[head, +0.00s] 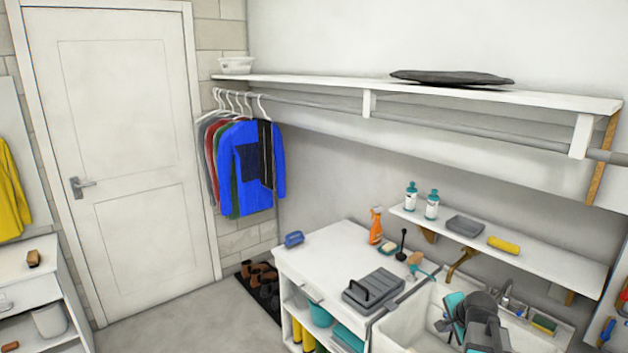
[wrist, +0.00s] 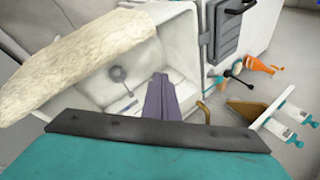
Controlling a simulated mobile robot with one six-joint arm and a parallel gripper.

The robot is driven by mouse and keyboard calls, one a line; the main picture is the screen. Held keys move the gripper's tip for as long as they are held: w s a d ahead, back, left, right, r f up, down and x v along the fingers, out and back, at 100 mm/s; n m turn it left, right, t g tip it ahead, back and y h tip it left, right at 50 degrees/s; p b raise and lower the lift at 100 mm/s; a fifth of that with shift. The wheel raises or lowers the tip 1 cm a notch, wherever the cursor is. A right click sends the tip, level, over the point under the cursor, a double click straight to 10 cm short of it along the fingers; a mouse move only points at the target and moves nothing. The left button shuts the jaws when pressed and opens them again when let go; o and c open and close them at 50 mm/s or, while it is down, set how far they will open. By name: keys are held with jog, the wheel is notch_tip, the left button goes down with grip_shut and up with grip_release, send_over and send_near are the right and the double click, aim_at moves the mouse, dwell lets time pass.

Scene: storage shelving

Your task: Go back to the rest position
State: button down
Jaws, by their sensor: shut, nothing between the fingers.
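My gripper (wrist: 160,84) shows in the wrist view as two grey-purple fingers pressed together, with nothing between them. It is over the white sink basin (wrist: 120,70), apart from its floor as far as I can tell. In the head view my grey and teal arm is at the lower right, in front of the sink (head: 402,318). It hides part of the basin, and I cannot make out the fingertips clearly there.
A pale, rough-textured object (wrist: 75,60) fills the wrist view's upper left. Left of the sink is a counter (head: 325,250) with a grey case (head: 374,290) and orange spray bottle (head: 376,226). A small shelf (head: 540,262) holding bottles is above the sink. Floor (head: 190,318) is clear.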

jog(key=s+a+f+n+g, duration=0.3)
jog(key=s+a+f+n, duration=0.55)
jog(key=a, duration=0.35)
jog(key=s+a+f+n+g, duration=0.4)
jog(key=s+a+f+n, duration=0.35)
jog(key=a+f, duration=0.35)
jog(key=s+f+g+b, duration=0.5)
jog(key=s+f+b, duration=0.4)
jog(key=s+f, duration=1.6)
jog(key=shift+s+a+f+n+g+b, duration=0.3)
jog(key=shift+f+b, duration=0.1)
jog(key=shift+f, duration=0.45)
